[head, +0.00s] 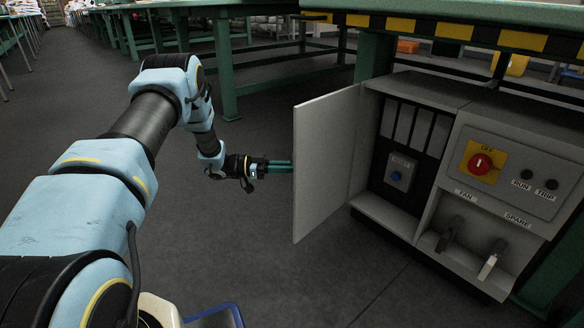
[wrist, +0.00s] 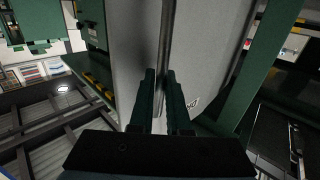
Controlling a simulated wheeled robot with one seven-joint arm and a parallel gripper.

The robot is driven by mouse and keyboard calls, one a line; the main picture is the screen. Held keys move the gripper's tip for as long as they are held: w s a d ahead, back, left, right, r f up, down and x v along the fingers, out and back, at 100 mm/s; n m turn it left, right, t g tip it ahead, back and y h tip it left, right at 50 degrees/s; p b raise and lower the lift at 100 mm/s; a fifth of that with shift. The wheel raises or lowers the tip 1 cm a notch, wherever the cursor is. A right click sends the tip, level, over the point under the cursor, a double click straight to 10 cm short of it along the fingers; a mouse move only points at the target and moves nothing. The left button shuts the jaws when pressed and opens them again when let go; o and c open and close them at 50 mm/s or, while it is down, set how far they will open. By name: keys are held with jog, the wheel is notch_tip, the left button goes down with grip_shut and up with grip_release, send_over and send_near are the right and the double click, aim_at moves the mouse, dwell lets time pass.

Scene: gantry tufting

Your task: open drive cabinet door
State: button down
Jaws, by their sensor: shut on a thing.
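The drive cabinet (head: 455,160) stands under the table edge at right in the head view. Its light grey door (head: 325,165) is swung wide open to the left, showing the inside. My gripper (head: 280,166) reaches the door's free edge from the left, its fingertips partly hidden behind the panel. In the wrist view my gripper (wrist: 160,100) has its two green fingers closed around a dark upright bar (wrist: 166,40) in front of the grey door panel (wrist: 213,50). The bar looks like the door handle; the head view does not show it.
Inside the cabinet are a grey box with a blue button (head: 397,175) and several pale strips. The right panel carries a red rotary switch (head: 480,163) and two levers below. Green table legs (head: 226,70) stand behind.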

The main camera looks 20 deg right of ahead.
jog(key=shift+d+r, duration=0.1)
jog(key=c, duration=1.2)
grip_release()
jog(key=shift+o, duration=0.2)
jog(key=p+v, duration=0.2)
jog(key=v, duration=0.9)
jog(key=shift+p, duration=0.4)
